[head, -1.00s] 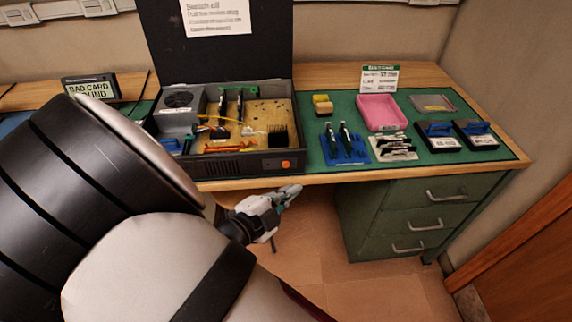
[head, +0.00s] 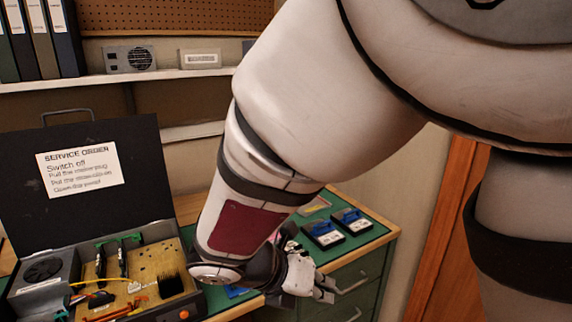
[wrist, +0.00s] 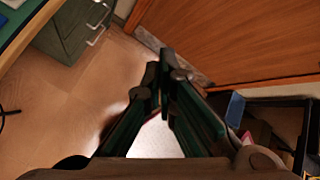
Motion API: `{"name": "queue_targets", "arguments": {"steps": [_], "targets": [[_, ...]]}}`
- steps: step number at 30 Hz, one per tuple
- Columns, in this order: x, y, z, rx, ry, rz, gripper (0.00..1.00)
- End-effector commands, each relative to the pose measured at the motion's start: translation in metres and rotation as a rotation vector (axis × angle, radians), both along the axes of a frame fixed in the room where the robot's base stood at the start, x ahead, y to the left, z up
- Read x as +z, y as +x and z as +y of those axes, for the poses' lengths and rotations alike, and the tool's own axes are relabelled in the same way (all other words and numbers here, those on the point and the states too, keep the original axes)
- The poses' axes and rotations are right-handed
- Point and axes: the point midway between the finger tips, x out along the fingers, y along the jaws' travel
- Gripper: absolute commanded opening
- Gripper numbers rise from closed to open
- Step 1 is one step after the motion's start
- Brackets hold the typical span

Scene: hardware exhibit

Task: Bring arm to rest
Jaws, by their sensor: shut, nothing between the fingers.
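My gripper (head: 318,288) is in front of the desk's right front edge in the head view, beside the green drawers. In the wrist view my gripper (wrist: 165,58) has its fingers together, with nothing between them, and it points down over the brown floor (wrist: 70,95). My arm crosses the upper middle and right of the head view and hides much of the desk top.
An open case (head: 158,258) with a lid sign stands on the desk at left. A wooden door (wrist: 240,40) is near. A dark open container (wrist: 268,118) shows at right.

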Motion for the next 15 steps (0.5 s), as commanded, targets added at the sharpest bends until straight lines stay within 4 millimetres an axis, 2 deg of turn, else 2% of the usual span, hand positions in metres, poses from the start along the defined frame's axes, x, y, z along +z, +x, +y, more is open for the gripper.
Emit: {"name": "queue_targets", "arguments": {"steps": [1,6,9,15], "targets": [[0.014,-0.008,-0.019,-0.133,0.089,-0.051,0.0],[0.045,-0.04,-0.066,-0.583,0.354,-0.228,0.0],[0.061,-0.061,-0.088,-0.851,0.494,-0.336,0.0],[0.091,-0.106,-0.117,-1.386,0.752,-0.554,0.0]]}}
